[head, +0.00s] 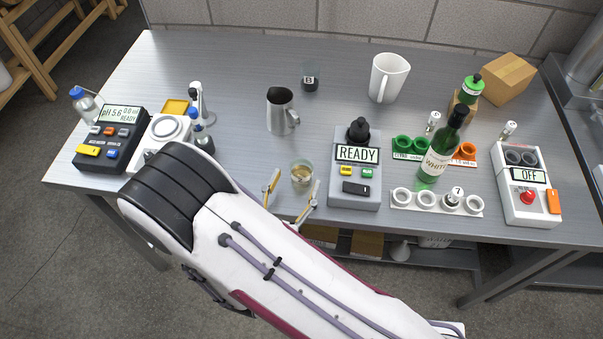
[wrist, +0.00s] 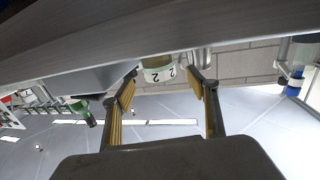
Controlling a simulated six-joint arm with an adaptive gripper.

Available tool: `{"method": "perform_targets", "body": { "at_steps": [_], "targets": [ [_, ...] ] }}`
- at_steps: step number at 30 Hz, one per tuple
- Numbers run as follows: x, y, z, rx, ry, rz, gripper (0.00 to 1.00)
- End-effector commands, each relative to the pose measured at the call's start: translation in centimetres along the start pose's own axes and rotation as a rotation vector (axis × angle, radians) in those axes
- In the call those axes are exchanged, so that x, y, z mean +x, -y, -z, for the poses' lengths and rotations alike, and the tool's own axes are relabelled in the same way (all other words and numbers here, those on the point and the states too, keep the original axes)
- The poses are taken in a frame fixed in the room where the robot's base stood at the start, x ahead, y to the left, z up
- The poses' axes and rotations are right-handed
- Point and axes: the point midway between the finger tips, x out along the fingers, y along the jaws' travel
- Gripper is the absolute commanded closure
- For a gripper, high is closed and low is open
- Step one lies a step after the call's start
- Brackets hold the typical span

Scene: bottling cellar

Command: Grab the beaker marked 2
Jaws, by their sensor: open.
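A small glass beaker (head: 302,175) with yellowish liquid stands upright near the front edge of the metal table. The wrist view, which looks upside down, shows its white label with a 2 on the beaker (wrist: 159,73). My gripper (head: 293,190) is open and empty at the front edge of the table, its yellow-padded fingers pointing at the beaker. In the wrist view the beaker appears in the gap between the fingertips of my gripper (wrist: 166,85), apparently just ahead of them. I cannot tell whether either finger touches it.
A grey device reading READY (head: 357,170) stands close right of the beaker. A steel jug (head: 281,110), a dark-filled beaker marked B (head: 310,80) and a white mug (head: 388,78) stand behind. A green bottle (head: 437,158) is right; a pH meter (head: 110,140) is left.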

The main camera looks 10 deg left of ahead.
Motion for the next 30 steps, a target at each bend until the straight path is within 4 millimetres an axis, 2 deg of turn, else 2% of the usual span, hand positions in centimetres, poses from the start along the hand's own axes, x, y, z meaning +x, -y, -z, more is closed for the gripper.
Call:
{"method": "perform_targets", "body": {
  "at_steps": [18,30],
  "targets": [
    [4.6,-0.1,-0.3,0.001,0.0,-0.002,0.41],
    [5.0,0.0,-0.3,0.0,0.0,0.0,0.41]
  ]
}}
